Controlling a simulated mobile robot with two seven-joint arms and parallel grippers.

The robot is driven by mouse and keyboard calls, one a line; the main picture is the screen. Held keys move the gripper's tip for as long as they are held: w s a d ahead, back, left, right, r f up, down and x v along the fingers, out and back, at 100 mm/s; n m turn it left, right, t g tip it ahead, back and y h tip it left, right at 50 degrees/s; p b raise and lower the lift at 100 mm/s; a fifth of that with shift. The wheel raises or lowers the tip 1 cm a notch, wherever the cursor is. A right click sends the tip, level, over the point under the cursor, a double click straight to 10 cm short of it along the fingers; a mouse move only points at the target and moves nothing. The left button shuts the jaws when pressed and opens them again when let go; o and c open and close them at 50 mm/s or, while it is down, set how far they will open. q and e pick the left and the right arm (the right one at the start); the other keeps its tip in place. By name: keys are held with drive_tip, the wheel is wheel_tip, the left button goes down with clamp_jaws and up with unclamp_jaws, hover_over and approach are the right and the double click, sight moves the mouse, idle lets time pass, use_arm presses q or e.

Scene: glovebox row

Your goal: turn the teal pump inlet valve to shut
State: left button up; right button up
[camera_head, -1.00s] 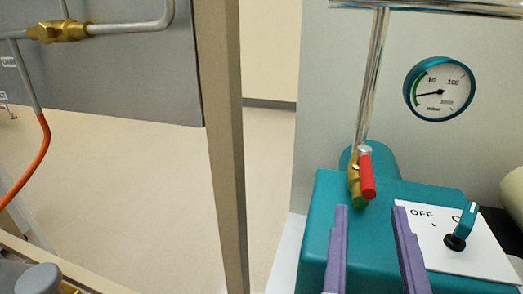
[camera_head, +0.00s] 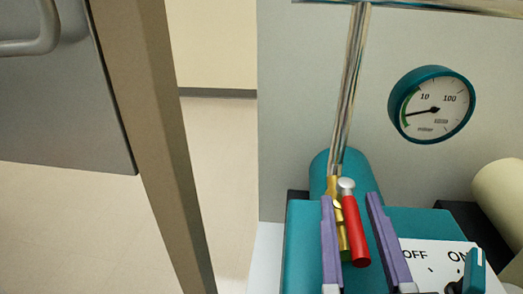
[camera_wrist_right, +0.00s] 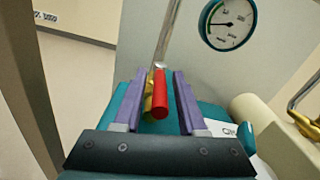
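The teal pump (camera_head: 300,240) stands at the lower right in the head view. Its inlet valve is a brass body (camera_head: 335,190) on a vertical metal pipe, with a red lever handle (camera_head: 355,230) that runs roughly in line with the pipe. My right gripper (camera_head: 348,198) is open, with its purple fingers on either side of the red handle and brass body. In the right wrist view the red handle (camera_wrist_right: 160,95) shows between the two fingers, with gaps on both sides. My left gripper is not in view.
A round pressure gauge (camera_head: 432,104) is on the grey panel behind the pump. An OFF/ON switch plate (camera_head: 425,262) with a teal knob (camera_head: 474,270) is right of the gripper. A cream cylinder (camera_head: 500,195) lies at the far right. A brown post (camera_head: 155,130) stands left.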

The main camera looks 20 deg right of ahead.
clamp_jaws()
idle(1.2)
